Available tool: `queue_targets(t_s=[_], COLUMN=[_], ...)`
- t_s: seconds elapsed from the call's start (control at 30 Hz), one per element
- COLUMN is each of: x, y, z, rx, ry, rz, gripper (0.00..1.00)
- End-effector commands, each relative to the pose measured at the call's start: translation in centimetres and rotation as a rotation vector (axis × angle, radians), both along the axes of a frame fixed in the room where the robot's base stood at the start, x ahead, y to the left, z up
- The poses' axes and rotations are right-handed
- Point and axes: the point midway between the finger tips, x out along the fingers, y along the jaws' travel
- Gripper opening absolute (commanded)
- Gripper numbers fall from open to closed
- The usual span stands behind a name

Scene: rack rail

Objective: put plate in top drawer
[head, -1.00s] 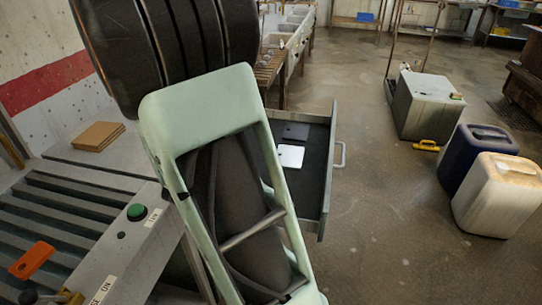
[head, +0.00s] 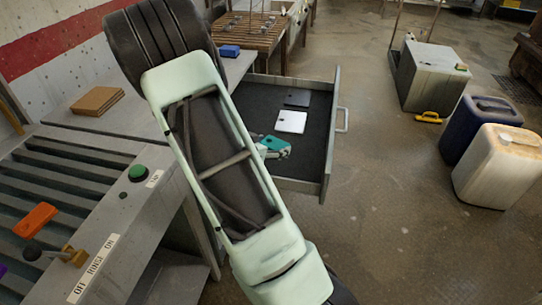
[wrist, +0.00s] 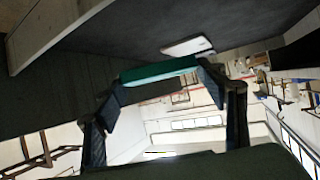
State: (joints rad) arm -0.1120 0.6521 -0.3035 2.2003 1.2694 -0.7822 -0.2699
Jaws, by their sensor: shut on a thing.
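The drawer (head: 325,160) is pulled out under the bench, with a dark lining and a metal handle on its front. A white plate (head: 291,122) and a dark plate (head: 298,97) lie flat in it. My gripper (wrist: 160,84) is shut on a teal plate (wrist: 158,71), which spans its two fingers. In the head view the teal plate (head: 275,145) shows over the drawer's near part, beside my arm. I cannot tell how far it is above the drawer floor. My arm hides the drawer's left near corner. The white plate (wrist: 187,46) also shows in the wrist view.
A roller bench (head: 85,170) with a green button (head: 138,173) and an orange tag (head: 35,220) stands at left. Brown tiles (head: 98,100) and a blue item (head: 230,51) lie on the counter.

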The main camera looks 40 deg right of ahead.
Motion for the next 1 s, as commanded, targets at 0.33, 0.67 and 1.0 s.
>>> queue_targets(t_s=[0.33, 0.67, 1.0], x=[2.4, 3.0, 3.0], y=[-1.6, -2.0, -2.0], z=[-3.5, -7.4, -7.7], rx=[-0.001, 0.0, -0.001], ry=[0.0, 0.001, 0.0], rz=[0.001, 0.002, 0.002], gripper=[0.36, 0.36, 0.36])
